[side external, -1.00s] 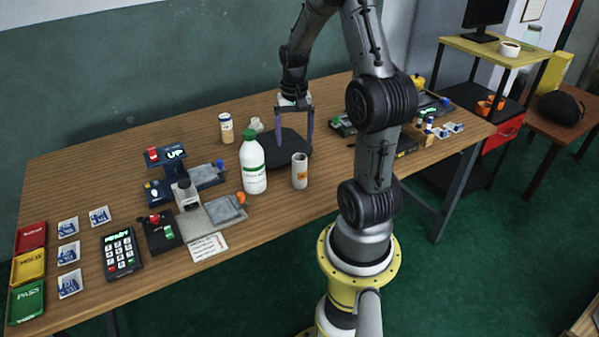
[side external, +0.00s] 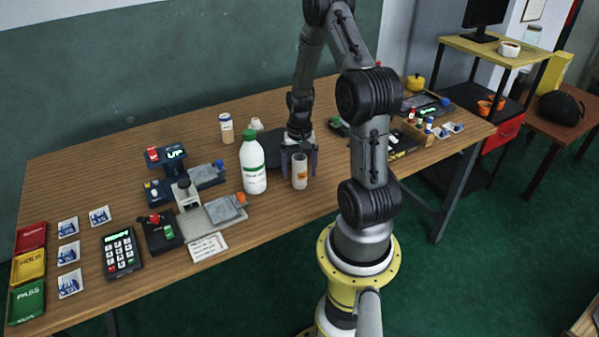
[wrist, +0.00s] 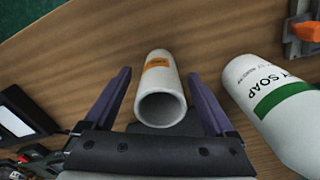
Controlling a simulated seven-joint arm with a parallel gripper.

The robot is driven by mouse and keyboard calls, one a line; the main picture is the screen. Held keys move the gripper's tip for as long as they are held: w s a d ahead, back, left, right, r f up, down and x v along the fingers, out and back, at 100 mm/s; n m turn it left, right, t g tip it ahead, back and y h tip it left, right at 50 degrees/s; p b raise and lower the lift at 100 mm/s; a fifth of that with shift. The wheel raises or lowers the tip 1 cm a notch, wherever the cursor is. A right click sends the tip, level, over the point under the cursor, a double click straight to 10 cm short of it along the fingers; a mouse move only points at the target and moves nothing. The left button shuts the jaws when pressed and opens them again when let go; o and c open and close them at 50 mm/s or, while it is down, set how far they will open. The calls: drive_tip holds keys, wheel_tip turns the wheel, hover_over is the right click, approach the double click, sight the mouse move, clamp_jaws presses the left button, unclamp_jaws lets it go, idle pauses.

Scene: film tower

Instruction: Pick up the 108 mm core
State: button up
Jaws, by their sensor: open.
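The core is a white, hollow tube (side external: 300,172) with an orange label, upright on the wooden table. It also shows in the wrist view (wrist: 160,85), with its open end facing the camera. My gripper (side external: 299,168) is open, with its purple fingers on either side of the tube's upper part. In the wrist view my gripper (wrist: 160,90) has one finger left and one right of the tube, with a gap on each side. The tube's lower part stands below the fingers. Whether the fingers touch it cannot be seen, but gaps show in the wrist view.
A white soap bottle (side external: 253,165) with a green cap stands close to the left of the tube. The table's front edge is close in front of the tube, where the wood is bare.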

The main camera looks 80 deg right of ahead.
drive_tip(key=shift+f, duration=1.2)
clamp_jaws()
drive_tip(key=shift+r, duration=0.1)
